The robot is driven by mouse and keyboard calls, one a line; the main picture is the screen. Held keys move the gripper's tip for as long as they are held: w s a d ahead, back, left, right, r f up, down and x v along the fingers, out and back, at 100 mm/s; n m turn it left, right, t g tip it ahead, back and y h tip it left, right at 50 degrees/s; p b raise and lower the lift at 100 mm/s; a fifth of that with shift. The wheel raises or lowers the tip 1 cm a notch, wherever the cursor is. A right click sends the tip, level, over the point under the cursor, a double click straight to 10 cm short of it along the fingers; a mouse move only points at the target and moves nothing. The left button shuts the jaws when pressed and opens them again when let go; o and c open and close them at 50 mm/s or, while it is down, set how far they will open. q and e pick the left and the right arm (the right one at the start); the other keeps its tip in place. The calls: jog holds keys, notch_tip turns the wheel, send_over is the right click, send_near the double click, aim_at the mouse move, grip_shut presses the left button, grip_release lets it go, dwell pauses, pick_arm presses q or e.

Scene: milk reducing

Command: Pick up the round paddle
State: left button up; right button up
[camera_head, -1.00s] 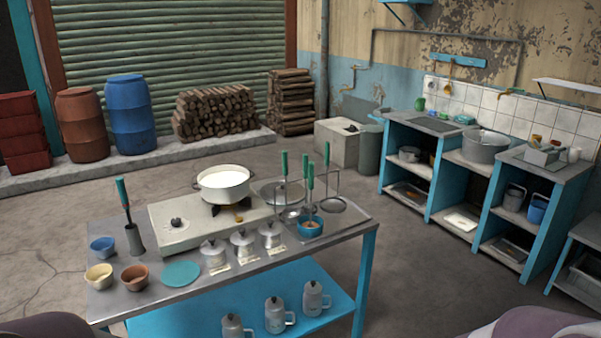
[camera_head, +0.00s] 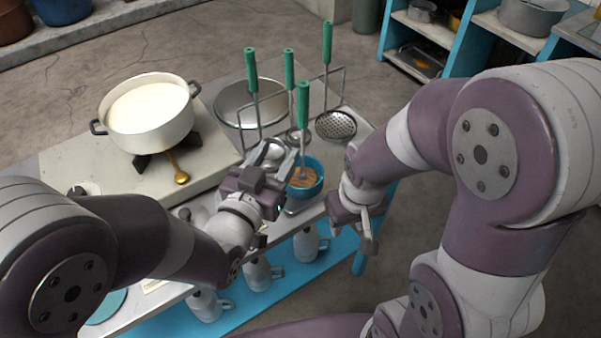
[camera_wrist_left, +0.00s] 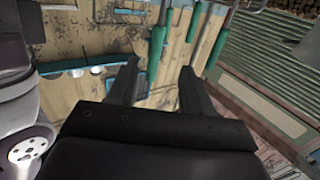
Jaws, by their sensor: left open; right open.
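Several green-handled utensils stand upright by a wire rack on the table. A perforated round skimmer (camera_head: 336,125) is at the right, its green handle (camera_head: 327,42) rising above it. Other green handles (camera_head: 250,70) stand to its left, with round heads partly hidden low down; I cannot tell which is the round paddle. One handle (camera_head: 303,103) rises from a blue bowl (camera_head: 305,190). My left gripper (camera_head: 278,160) is open just left of the bowl, near the utensils. In the left wrist view, green handles (camera_wrist_left: 157,48) show beyond its spread fingers (camera_wrist_left: 157,88). My right gripper (camera_head: 368,222) is open and empty, right of the bowl.
A white pot of milk (camera_head: 149,118) stands on the stove (camera_head: 95,165) at the left. A large round metal disc (camera_head: 240,101) lies behind the handles. Metal jugs (camera_head: 306,244) stand on the blue lower shelf (camera_head: 228,300). Bare floor (camera_head: 445,195) lies right of the table.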

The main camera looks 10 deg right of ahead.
aim_at(301, 118)
pick_arm(q)
jog(key=x, duration=0.3)
jog(key=p+x, duration=0.1)
jog(key=x, duration=0.2)
jog(key=shift+w+d+r, duration=0.15)
jog(key=shift+d+r, duration=0.05)
jog(key=shift+d, duration=0.3)
jog(key=x, duration=0.4)
jog(key=shift+w+d+r+p, duration=0.1)
jog(key=shift+w+d+p, duration=0.05)
jog(key=shift+w+p, duration=0.2)
jog(key=shift+w+d, duration=0.2)
jog(key=shift+w, duration=0.1)
jog(key=shift+s, duration=0.1)
jog(key=shift+a, duration=0.1)
jog(key=c, duration=0.5)
grip_shut()
